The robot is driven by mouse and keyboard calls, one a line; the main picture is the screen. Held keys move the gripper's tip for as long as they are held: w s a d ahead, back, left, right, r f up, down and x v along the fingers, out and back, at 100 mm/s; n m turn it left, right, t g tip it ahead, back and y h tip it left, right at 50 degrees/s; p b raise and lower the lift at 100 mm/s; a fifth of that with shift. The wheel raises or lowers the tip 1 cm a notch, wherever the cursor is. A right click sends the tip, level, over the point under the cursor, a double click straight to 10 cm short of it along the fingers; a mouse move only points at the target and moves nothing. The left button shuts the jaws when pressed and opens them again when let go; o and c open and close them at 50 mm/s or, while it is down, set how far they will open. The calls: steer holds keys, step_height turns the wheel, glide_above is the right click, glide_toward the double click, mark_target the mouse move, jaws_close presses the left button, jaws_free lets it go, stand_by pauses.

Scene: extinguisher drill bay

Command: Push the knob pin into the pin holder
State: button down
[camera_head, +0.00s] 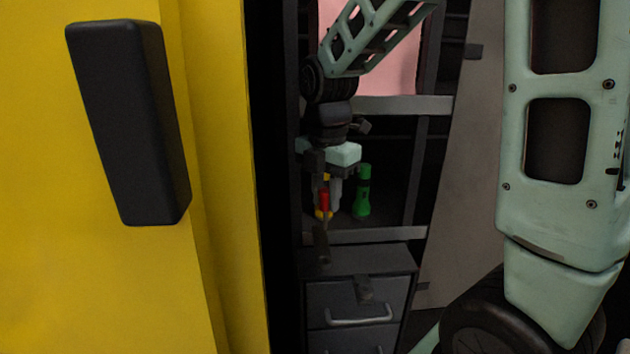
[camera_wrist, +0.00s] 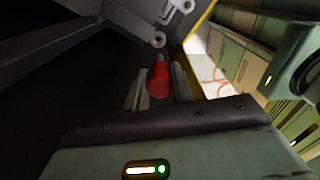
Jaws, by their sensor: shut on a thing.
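The knob pin has a red knob (camera_head: 324,199), seen at the middle of the head view. It also shows in the wrist view (camera_wrist: 159,82), between the two grey fingers. My gripper (camera_head: 329,205) is shut on it, with one finger on each side of the knob. In the wrist view a small grey ring (camera_wrist: 158,40) on a grey bracket lies just beyond the knob's far end; it looks like the pin holder. The knob hides most of the pin shaft, so I cannot tell whether the pin is in the ring.
A yellow panel (camera_head: 215,180) with a black handle (camera_head: 130,120) fills the head view's left side. A green torch-like object (camera_head: 363,190) stands right of my gripper. A grey drawer cabinet (camera_head: 385,265) is below. In the wrist view, pale green shelving (camera_wrist: 240,60) is at right.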

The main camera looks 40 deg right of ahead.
mark_target(325, 227)
steer(key=shift+w+d+f, duration=0.1)
steer(key=shift+w+f, duration=0.05)
steer(key=shift+w, duration=0.1)
steer(key=shift+f+b, duration=2.5)
steer(key=shift+f, duration=0.25)
steer(key=shift+p, duration=0.4)
step_height(325, 227, down, 7)
steer(key=b, duration=0.5)
stand_by(1.9)
steer(key=c, duration=1.1)
jaws_free()
steer(key=shift+r, duration=0.1)
step_height(325, 227, up, 17)
steer(key=b, duration=0.2)
steer(key=shift+r+b, duration=0.15)
steer(key=shift+b, duration=0.25)
